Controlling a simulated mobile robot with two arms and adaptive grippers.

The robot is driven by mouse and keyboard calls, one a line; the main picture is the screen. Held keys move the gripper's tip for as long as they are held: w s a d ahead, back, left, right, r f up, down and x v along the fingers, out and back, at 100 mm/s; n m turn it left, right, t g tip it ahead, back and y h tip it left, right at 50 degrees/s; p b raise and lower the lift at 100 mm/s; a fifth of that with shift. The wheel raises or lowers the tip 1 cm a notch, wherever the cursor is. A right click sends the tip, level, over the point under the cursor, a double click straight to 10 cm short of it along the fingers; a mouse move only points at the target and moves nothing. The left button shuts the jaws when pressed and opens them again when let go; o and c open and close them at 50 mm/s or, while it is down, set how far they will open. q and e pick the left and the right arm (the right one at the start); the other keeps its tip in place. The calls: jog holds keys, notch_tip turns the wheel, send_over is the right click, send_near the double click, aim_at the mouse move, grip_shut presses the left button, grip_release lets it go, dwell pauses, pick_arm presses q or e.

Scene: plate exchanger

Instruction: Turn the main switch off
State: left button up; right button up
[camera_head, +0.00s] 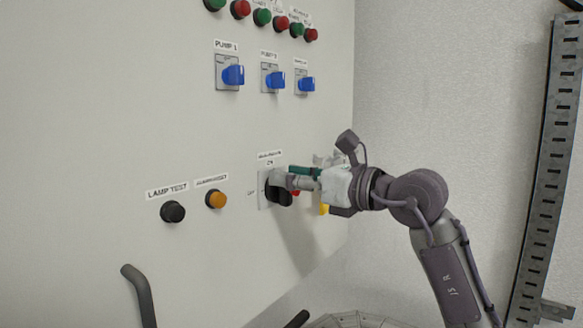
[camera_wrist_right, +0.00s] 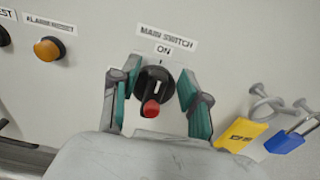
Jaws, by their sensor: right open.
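The main switch is a black rotary knob (camera_wrist_right: 153,88) with a red end (camera_wrist_right: 151,109) at its lower side. Its white mark points up toward the ON label (camera_wrist_right: 164,50). In the head view the switch (camera_head: 278,194) sits low on the cabinet, partly hidden by my right gripper (camera_head: 287,183). In the wrist view my right gripper (camera_wrist_right: 159,104) is open, with one green-padded finger on each side of the knob. Small gaps show between the fingers and the knob. My left gripper is in neither view.
Left of the switch are an orange alarm reset button (camera_head: 216,199) and a black lamp test button (camera_head: 172,211). Blue pump switches (camera_head: 233,75) sit above.

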jog(key=shift+c, duration=0.2)
jog(key=shift+s+d, duration=0.1)
jog(key=shift+s, duration=0.05)
grip_shut()
